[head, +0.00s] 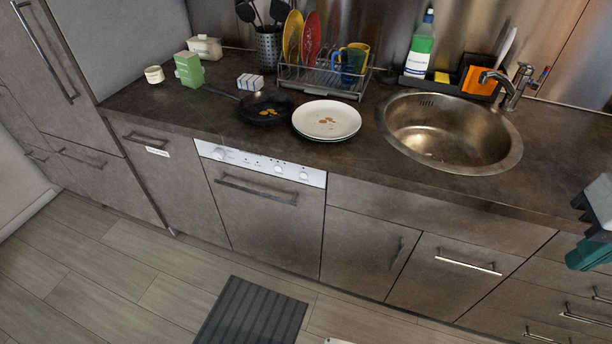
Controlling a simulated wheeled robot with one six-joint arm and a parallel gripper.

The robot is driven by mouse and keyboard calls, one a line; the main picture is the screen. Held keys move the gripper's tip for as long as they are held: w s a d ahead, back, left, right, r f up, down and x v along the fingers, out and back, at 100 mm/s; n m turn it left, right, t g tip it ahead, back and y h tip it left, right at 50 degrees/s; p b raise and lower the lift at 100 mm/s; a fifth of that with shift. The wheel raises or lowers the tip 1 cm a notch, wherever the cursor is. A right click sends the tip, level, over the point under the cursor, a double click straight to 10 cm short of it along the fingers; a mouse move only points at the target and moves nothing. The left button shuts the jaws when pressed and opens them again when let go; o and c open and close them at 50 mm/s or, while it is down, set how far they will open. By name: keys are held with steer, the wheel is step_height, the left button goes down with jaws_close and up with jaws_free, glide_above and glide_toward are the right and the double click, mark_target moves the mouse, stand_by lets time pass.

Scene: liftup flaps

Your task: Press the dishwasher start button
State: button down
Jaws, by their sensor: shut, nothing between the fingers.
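The dishwasher (265,215) is built in under the counter left of centre, with its grey door shut and a dark bar handle. Its white control strip (262,163) runs along the top, with a round knob (219,154) on the left and round buttons (278,167) on the right. I cannot read which one is the start button.
On the counter above the dishwasher are a dark pan (266,107) and a white plate (327,119) with food bits. A striped mat (251,314) lies on the floor. Drawers and doors look shut.

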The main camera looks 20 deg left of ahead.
mark_target(304, 176)
steer(key=w+a+f+n+t+y, duration=0.1)
steer(key=w+a+f+n, duration=0.35)
steer(key=a+f, duration=0.75)
steer(key=w+a+f+n+t+y, duration=0.2)
steer(key=w+a+f+n, duration=0.3)
steer(key=a+f, duration=0.7)
steer(key=w+a+f+n+t+y, duration=0.1)
steer(key=w+a+f+n, duration=0.35)
steer(key=a+f, duration=0.75)
steer(key=w+a+f+n+t+y, duration=0.1)
steer(key=w+a+f+t+y, duration=0.2)
steer(key=w+a+t+y, duration=0.15)
step_height(304, 176, up, 8)
steer(key=w+a+n+t+y, duration=0.1)
steer(key=a+n+t+y, duration=0.1)
steer(key=a+t, duration=0.1)
steer(key=shift+w+f+t+y, duration=0.15)
steer(key=shift+t+y, duration=0.2)
steer(key=shift+t, duration=0.1)
steer(key=shift+w+d, duration=0.2)
steer(key=shift+w, duration=2)
steer(key=shift+w+d, duration=0.2)
steer(key=shift+w, duration=2)
steer(key=shift+w, duration=0.1)
